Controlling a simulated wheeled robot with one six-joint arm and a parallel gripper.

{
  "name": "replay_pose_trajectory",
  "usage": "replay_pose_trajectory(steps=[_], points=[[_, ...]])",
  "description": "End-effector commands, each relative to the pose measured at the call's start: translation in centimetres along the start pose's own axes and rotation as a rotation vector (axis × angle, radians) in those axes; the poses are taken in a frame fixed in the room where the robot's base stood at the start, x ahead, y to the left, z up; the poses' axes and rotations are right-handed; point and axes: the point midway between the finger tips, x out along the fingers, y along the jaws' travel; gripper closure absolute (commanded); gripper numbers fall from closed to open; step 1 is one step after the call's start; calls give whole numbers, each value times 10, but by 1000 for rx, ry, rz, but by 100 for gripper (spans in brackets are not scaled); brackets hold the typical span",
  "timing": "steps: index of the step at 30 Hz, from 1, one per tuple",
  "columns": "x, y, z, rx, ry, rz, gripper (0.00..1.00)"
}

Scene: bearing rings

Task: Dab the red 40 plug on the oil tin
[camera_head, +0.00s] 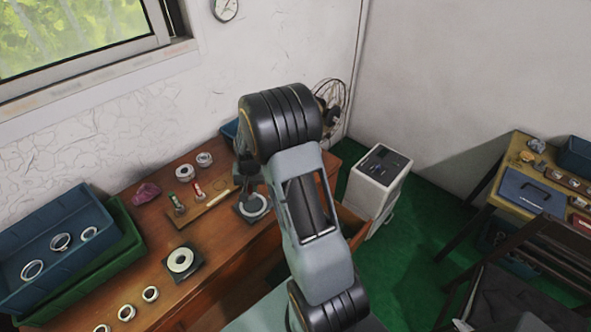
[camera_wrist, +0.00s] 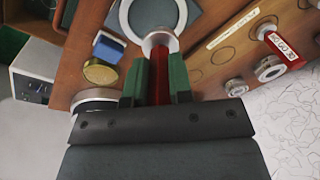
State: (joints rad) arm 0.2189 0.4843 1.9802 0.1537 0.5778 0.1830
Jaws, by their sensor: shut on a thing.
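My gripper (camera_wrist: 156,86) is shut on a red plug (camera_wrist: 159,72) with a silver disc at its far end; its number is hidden. In the wrist view that disc overlaps the rim of a pale ring (camera_wrist: 126,22) on a dark pad; I cannot tell whether they touch. A round gold-coloured tin (camera_wrist: 100,73), possibly the oil tin, lies left of the plug, beside a blue block (camera_wrist: 109,47). A silver round thing (camera_wrist: 92,96) is partly hidden by my gripper. In the head view my gripper (camera_head: 246,172) is above the bench near that ring (camera_head: 256,207).
A wooden rack (camera_head: 215,202) holds another red plug (camera_head: 198,191) and a green one (camera_head: 178,204). A second ring (camera_head: 181,260) sits on a dark pad. Loose rings (camera_head: 150,293), a pink cloth (camera_head: 147,192) and a blue crate (camera_head: 40,225) are around the bench.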

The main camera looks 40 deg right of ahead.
Motion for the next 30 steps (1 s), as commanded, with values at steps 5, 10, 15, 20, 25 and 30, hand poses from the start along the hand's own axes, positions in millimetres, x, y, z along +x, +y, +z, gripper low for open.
replay_pose_trajectory(steps=[5, 10, 15, 20, 25, 30], points=[[1, 57, -45, 377, 119, -44, 100], [-16, 100, -67, 638, 213, -58, 100], [-28, 125, -75, 778, 268, -58, 100], [-30, 132, -77, 820, 283, -58, 100], [-22, 133, -76, 820, 283, -57, 100], [-7, 134, -75, 819, 282, -57, 100]])
